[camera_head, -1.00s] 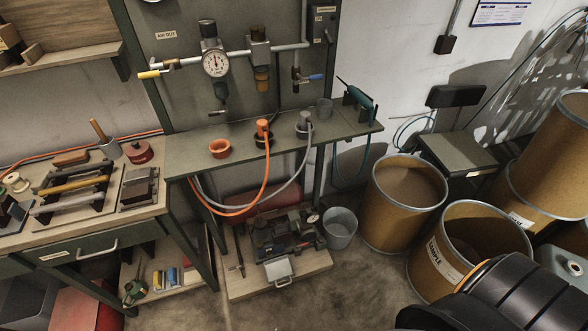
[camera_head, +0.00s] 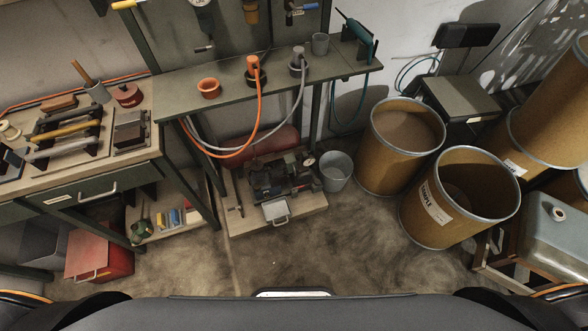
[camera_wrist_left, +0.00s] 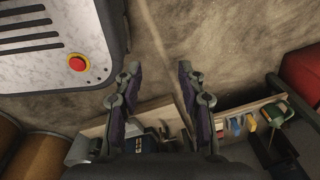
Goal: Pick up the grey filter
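On the green bench (camera_head: 225,108) in the head view, a small grey cup-shaped piece (camera_head: 320,44) stands upright towards the back right. A grey hose fitting (camera_head: 298,62) sits in a dark holder to its left, with a grey hose hanging from it. No label shows which is the grey filter; the cup looks like a grey match for the orange cup (camera_head: 208,88). My left gripper (camera_wrist_left: 160,72) is open and empty in the left wrist view, over bare floor and away from the bench top. Neither gripper shows in the head view.
An orange hose fitting (camera_head: 253,68) stands between the cups, its hose looping down in front. A teal tool (camera_head: 356,40) hangs at the bench's right end. Fibre drums (camera_head: 460,208) stand right; a low platform with a machine (camera_head: 285,178) lies underneath. Floor in front is clear.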

